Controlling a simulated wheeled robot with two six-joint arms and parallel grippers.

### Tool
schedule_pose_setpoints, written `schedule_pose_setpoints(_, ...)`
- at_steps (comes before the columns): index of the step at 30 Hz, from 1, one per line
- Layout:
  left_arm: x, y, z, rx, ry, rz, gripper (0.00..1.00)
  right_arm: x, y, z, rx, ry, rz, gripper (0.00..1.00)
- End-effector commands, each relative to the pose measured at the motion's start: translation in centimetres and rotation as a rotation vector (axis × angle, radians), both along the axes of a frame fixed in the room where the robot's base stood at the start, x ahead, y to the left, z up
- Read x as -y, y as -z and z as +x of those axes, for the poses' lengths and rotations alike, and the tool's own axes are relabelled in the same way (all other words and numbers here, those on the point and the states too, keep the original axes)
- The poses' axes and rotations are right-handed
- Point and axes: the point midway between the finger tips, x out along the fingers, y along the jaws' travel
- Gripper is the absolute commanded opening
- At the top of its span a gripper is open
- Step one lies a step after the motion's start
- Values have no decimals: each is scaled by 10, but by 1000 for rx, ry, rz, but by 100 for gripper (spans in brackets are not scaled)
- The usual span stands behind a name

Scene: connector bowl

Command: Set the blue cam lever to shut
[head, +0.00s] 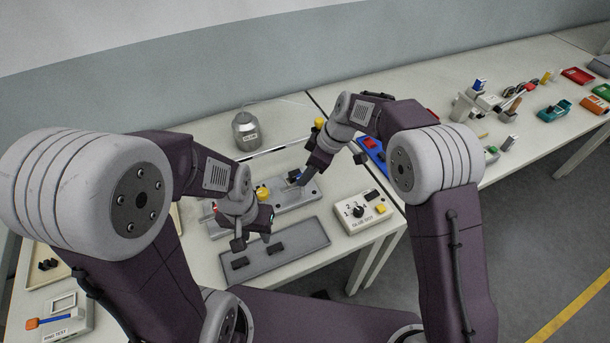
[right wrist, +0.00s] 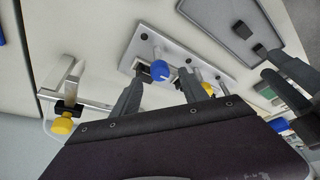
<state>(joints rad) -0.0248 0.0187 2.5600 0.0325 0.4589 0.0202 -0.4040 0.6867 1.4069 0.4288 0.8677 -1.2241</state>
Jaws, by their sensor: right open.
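The blue cam lever shows as a blue knob (right wrist: 160,72) on a small dark block of a light grey fixture plate in the right wrist view. My right gripper (right wrist: 160,88) is open, with one finger on each side of the blue knob in the picture; I cannot tell whether either touches it. In the head view the right gripper (head: 301,183) is low over the right part of the fixture plate (head: 290,202) and hides most of the lever. My left gripper (head: 254,241) looks open and empty, above the plate's near left side.
A yellow knob (right wrist: 208,89) sits on the same plate beside the blue one. A flat grey tray (head: 300,248) with black pieces lies in front. A white box with a dial (head: 360,212) stands to the right, and a grey canister (head: 245,132) behind.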

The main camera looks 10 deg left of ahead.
Motion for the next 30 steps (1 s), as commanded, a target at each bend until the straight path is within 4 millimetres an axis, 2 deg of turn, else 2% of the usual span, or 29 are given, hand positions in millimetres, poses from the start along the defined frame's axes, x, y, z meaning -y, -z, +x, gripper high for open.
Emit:
schedule_pose_setpoints(3,0,-3,0,0,0,0,36,-8,19,1,-2,-3,-2,52)
schedule_pose_setpoints(6,0,-4,0,0,0,0,36,-12,29,2,-1,-1,-1,52)
schedule_pose_setpoints(15,0,-4,0,0,0,0,36,-14,33,3,2,1,0,52)
schedule_pose_setpoints(17,0,-4,0,0,0,0,36,-14,33,3,2,1,0,38)
schedule_pose_setpoints(21,0,-4,0,0,0,0,36,-13,33,3,2,1,0,0)
schedule_pose_setpoints(30,0,-3,0,0,0,0,36,-14,33,3,3,28,0,0)
